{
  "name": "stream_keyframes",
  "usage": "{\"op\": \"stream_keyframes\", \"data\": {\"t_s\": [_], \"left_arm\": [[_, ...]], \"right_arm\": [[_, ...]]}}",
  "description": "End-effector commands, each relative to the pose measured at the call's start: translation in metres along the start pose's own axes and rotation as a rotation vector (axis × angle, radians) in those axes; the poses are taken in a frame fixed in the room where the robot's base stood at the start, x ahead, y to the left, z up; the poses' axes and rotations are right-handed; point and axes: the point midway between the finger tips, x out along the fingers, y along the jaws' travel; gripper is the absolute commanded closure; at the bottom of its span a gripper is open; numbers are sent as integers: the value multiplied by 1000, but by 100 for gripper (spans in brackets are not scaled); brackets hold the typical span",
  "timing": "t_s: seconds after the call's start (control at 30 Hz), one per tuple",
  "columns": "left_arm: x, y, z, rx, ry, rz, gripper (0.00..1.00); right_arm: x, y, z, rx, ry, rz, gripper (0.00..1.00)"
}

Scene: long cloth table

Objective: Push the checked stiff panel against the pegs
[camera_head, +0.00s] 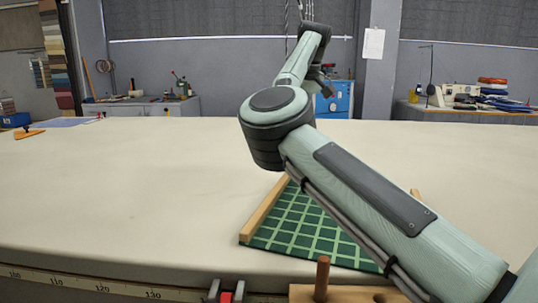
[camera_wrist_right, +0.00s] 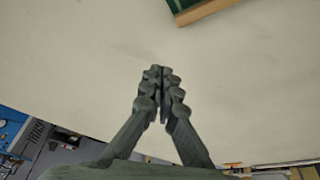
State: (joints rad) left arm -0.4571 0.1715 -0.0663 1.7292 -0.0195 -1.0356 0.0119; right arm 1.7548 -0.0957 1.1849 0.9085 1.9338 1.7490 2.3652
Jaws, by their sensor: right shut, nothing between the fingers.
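The green checked panel (camera_head: 303,226) lies flat near the front of the table, partly hidden behind my right arm. A wooden strip (camera_head: 264,210) runs along its left edge. An upright wooden peg (camera_head: 322,278) stands at the panel's near side. My right gripper (camera_wrist_right: 162,72) is shut and empty over bare cloth in the wrist view. A corner of the panel (camera_wrist_right: 183,4) shows at the top there, apart from the fingers. My left gripper is not in view.
The pale cloth table (camera_head: 120,190) is clear to the left and behind the panel. A wooden block (camera_head: 345,294) with holes and a red-and-black clamp-like item (camera_head: 226,296) are at the front edge. An orange item (camera_head: 30,134) lies far left.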

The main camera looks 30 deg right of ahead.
Motion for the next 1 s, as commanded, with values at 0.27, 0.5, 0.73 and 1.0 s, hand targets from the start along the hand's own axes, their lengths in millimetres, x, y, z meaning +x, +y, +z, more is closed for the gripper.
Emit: {"op": "stream_keyframes", "data": {"t_s": [0.27, 0.5, 0.73, 1.0], "left_arm": [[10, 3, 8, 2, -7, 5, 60], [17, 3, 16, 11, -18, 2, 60], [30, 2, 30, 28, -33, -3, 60], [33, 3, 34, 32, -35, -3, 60]], "right_arm": [[27, -20, -7, -52, -19, -32, 100], [73, -21, -6, -52, -20, -31, 100], [113, -22, -3, -50, -17, -29, 100], [101, -20, 24, -48, -17, -29, 100]]}}
